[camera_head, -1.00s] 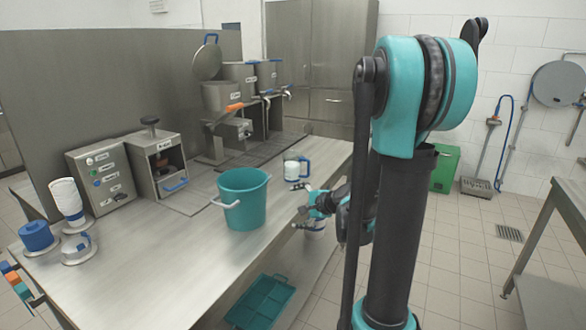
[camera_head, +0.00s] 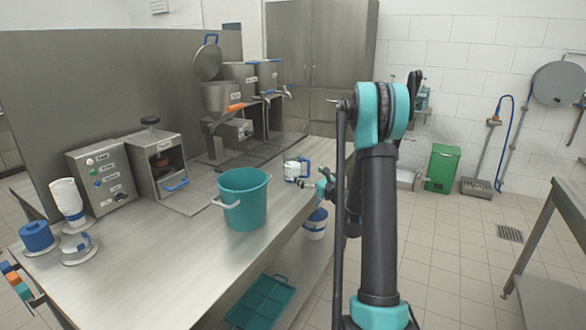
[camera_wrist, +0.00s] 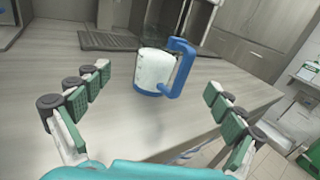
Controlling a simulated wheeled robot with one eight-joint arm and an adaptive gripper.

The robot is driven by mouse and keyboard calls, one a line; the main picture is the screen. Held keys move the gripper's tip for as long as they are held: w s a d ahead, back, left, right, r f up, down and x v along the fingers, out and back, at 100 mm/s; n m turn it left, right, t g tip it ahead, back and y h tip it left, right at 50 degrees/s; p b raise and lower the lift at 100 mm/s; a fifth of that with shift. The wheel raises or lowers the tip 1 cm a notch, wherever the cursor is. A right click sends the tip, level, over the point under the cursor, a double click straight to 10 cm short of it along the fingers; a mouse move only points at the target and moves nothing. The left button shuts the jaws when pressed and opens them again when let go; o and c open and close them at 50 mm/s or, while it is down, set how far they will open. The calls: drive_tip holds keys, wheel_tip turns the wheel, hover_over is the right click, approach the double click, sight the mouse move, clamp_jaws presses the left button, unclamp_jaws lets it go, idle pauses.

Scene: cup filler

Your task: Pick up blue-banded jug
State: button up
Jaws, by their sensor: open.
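The blue-banded jug (camera_head: 292,171) stands upright on the steel worktop (camera_head: 160,258), to the right of the teal bucket and near the counter's right edge. It is white with a blue base band and a blue handle. In the wrist view the jug (camera_wrist: 154,72) is ahead of my gripper (camera_wrist: 163,98), roughly centred between the spread fingers, with its handle on the right. My gripper is open and empty, and its fingers do not touch the jug. In the head view my gripper (camera_head: 312,184) is just right of the jug, small and partly unclear.
A teal bucket (camera_head: 246,205) stands left of the jug. Dispensing machines (camera_head: 228,98) stand at the back of the counter. A white tub with a blue lid (camera_head: 316,224) is below the counter's right edge. The worktop around the jug is mostly clear.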

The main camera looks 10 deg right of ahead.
sight(293, 163)
drive_tip(key=x, duration=1.3)
drive_tip(key=shift+f, duration=0.1)
drive_tip(key=shift+s, duration=0.1)
drive_tip(key=shift+c, duration=0.3)
drive_tip(key=c, duration=1.5)
drive_tip(key=shift+c, duration=0.2)
wheel_tip(293, 163, up, 20)
